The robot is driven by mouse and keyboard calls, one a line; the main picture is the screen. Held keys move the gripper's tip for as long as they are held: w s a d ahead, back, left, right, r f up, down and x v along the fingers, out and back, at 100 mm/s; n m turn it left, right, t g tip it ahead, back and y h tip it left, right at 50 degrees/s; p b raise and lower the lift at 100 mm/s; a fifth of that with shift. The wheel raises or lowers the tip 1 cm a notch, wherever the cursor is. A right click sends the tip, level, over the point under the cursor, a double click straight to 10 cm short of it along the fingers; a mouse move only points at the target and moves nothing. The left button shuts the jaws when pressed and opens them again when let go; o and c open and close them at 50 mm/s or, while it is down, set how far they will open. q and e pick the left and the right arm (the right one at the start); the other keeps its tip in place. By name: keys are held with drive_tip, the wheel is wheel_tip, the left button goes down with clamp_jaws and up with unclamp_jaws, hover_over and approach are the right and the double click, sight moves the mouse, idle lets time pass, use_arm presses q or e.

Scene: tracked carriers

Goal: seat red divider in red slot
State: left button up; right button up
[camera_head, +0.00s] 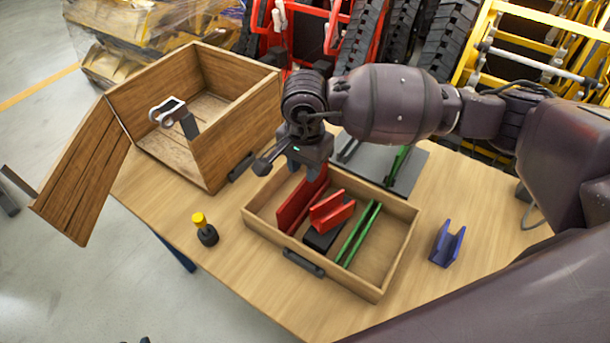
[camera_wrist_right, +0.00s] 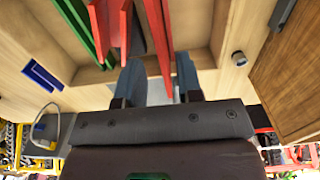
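A long red panel, which looks like the red divider (camera_head: 303,203), stands on edge in the left part of a shallow wooden tray (camera_head: 399,262). A low red strip, which looks like the red slot (camera_head: 291,229), runs along its foot. I cannot tell whether the panel is fully seated. My right gripper (camera_head: 293,171) points down over the panel's far end. In the right wrist view, its two fingers (camera_wrist_right: 160,84) stand apart with a red edge (camera_wrist_right: 158,40) between them, and I see no clear contact. My left gripper is not in view.
In the tray, a red U-shaped piece (camera_head: 332,210) sits by a black block (camera_head: 322,240) beside green rails (camera_head: 361,235). An open wooden box (camera_head: 235,146) is at left.

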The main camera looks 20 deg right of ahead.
wheel_tip(320, 180, up, 8)
drive_tip(key=shift+s+f, duration=0.1)
drive_tip(key=shift+f, duration=0.05)
idle(0.6)
